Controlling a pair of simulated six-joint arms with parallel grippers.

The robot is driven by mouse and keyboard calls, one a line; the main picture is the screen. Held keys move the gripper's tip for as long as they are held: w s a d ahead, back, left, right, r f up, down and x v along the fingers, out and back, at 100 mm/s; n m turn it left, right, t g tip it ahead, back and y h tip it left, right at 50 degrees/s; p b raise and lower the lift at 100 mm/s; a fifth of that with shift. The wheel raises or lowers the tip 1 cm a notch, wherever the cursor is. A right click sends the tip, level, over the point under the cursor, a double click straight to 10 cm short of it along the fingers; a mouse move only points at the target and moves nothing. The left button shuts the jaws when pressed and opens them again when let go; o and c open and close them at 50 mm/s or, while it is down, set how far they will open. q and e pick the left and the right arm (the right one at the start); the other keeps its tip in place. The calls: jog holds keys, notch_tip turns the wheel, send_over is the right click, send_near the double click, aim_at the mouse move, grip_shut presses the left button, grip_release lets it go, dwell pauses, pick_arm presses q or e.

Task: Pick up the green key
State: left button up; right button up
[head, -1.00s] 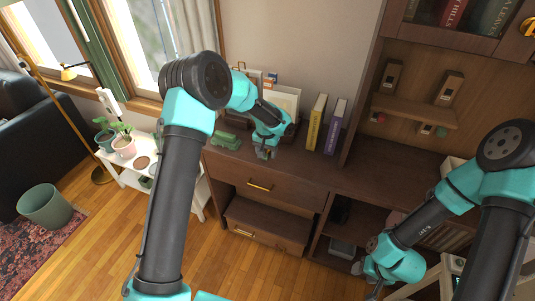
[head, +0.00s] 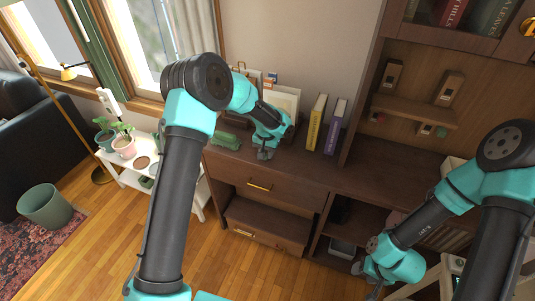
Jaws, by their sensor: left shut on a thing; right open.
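My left gripper (head: 265,154) is low over the front part of the dark wooden cabinet top, pointing down. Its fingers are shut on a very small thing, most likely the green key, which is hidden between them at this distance. My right gripper (head: 359,269) is low at the right, in front of the open shelves, and is open with nothing seen in it.
A green toy-like object (head: 226,140) lies on the cabinet top left of my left gripper. A yellow book (head: 317,122) and a purple book (head: 333,127) stand to its right. A small shelf (head: 415,108) with little coloured things below it is on the back panel.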

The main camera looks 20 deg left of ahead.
pick_arm(q)
jog(key=shift+c, duration=1.2)
jog(key=shift+r, duration=0.45)
notch_tip(320, 180, up, 3)
jog(key=shift+f, duration=0.1)
jog(key=s+d+r, duration=0.1)
jog(key=s+d, duration=0.3)
jog(key=s, duration=1.1)
jog(key=shift+s+d+r, duration=0.15)
jog(key=shift+s+d, duration=0.05)
jog(key=shift+s, duration=0.05)
